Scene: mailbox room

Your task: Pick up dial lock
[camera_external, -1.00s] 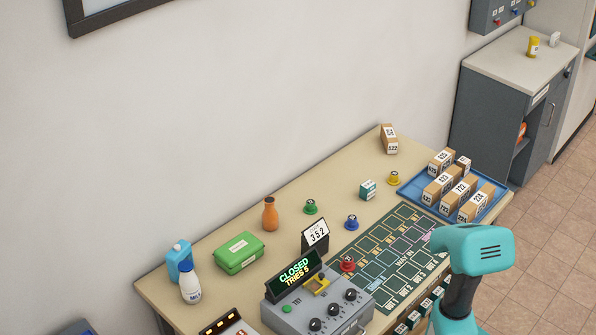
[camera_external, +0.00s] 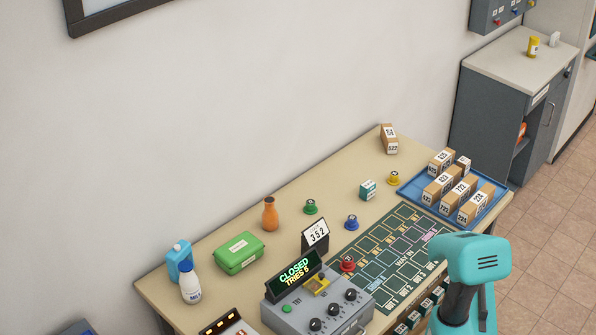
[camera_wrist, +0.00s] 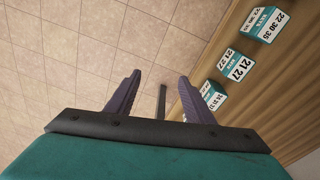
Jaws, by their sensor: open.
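A grey box with a "CLOSED TRIES 5" display (camera_external: 293,273) and black dials (camera_external: 333,310) stands at the near edge of the desk; no other thing in view is clearly a dial lock. Small coloured knob-like pieces stand beyond it: red (camera_external: 347,264), blue (camera_external: 351,223), green (camera_external: 310,207) and yellow (camera_external: 393,178). In the wrist view my gripper (camera_wrist: 160,95) is open, its two purple fingers apart with tiled floor behind them and nothing held. In the external view my teal arm is at the lower right, by the desk's near edge; its fingers are hidden there.
Teal-and-white number tags (camera_wrist: 239,66) line the desk's side in the wrist view.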

